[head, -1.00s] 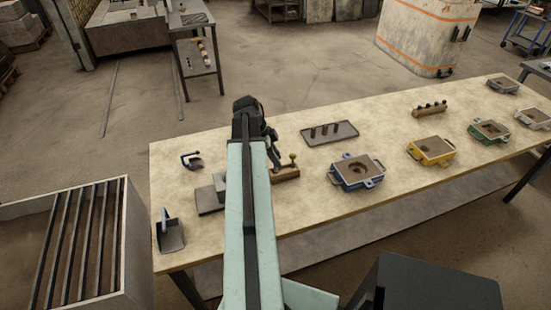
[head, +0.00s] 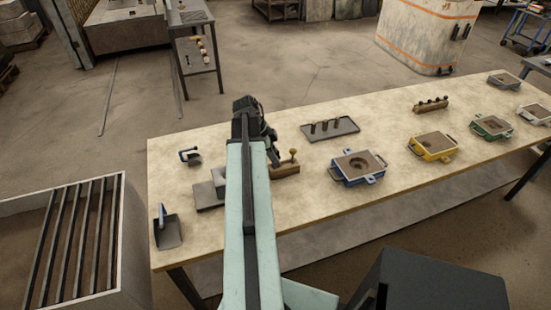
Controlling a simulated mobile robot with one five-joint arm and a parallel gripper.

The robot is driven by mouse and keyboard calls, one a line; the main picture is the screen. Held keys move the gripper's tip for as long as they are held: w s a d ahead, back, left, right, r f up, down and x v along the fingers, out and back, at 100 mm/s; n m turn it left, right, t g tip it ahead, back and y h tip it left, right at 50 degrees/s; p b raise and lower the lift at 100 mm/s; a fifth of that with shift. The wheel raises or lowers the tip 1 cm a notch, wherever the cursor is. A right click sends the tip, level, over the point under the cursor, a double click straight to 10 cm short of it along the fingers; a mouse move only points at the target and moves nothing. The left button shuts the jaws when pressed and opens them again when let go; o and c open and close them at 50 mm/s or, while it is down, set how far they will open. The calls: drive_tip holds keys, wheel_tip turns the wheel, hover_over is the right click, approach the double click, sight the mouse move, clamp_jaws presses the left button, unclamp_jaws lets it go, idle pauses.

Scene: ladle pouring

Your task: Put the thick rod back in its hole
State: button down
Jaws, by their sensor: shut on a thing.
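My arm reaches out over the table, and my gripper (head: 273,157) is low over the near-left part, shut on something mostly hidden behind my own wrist. I cannot make out the thick rod itself in the jaws. A wooden block (head: 288,169) stands right beside the gripper, with an upright pin topped by a yellowish ball (head: 293,151). My arm covers the left part of this block, so any hole there is hidden. I cannot tell whether the gripper touches the block.
A dark tray (head: 346,131) with several short dark rods lies beyond. Blue (head: 344,178), yellow (head: 424,152) and green (head: 484,133) moulds stand to the right, with a wooden rack (head: 431,107) of dark pegs behind. A grey plate, clamp (head: 190,155) and scoop (head: 168,234) lie left.

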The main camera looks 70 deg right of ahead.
sight(277, 150)
drive_tip(key=shift+f+b, duration=0.35)
drive_tip(key=shift+f, duration=0.15)
drive_tip(key=c, duration=1.1)
unclamp_jaws()
drive_tip(key=o, duration=0.5)
drive_tip(key=shift+o, duration=0.2)
drive_tip(key=shift+r, duration=0.1)
wheel_tip(277, 150, up, 6)
drive_tip(key=p, duration=0.6)
